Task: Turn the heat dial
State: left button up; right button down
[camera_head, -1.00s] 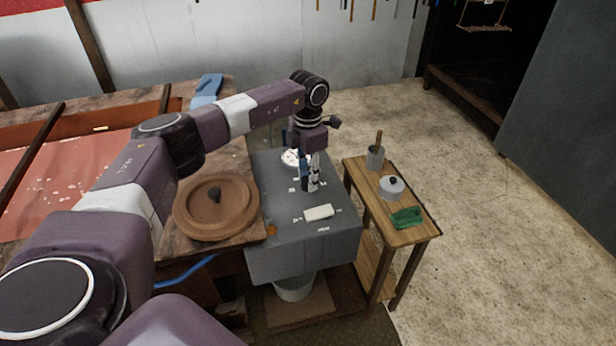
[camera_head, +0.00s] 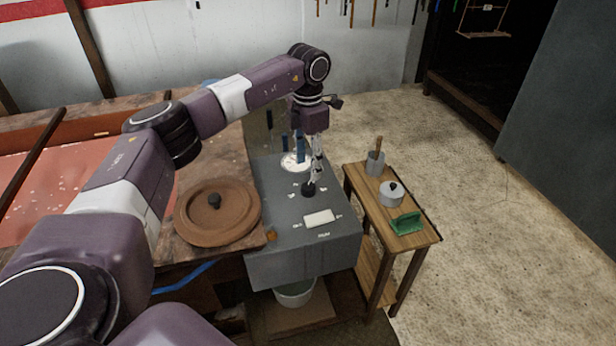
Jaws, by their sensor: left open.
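The heat dial, a small black knob (camera_head: 308,189), stands on top of the grey box (camera_head: 285,235), with small white marks around it. Its pointer is too small to read. My left gripper (camera_head: 309,167) comes down over the box from above. Its fingers are apart, with nothing seen between them. The fingertips are just above and behind the dial in the picture. One finger ends close to the knob; I cannot tell whether it touches. My right gripper is not in view.
A white round gauge (camera_head: 291,167) and a white bar (camera_head: 319,218) are on the box. A brown round lid (camera_head: 235,222) lies to the left. A wooden side table (camera_head: 419,238) at the right holds a lidded pot (camera_head: 391,197), a grey cup (camera_head: 375,165) and a green item (camera_head: 405,223).

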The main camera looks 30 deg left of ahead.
pick_arm(q)
notch_tip(320, 180, up, 5)
dwell(0.8)
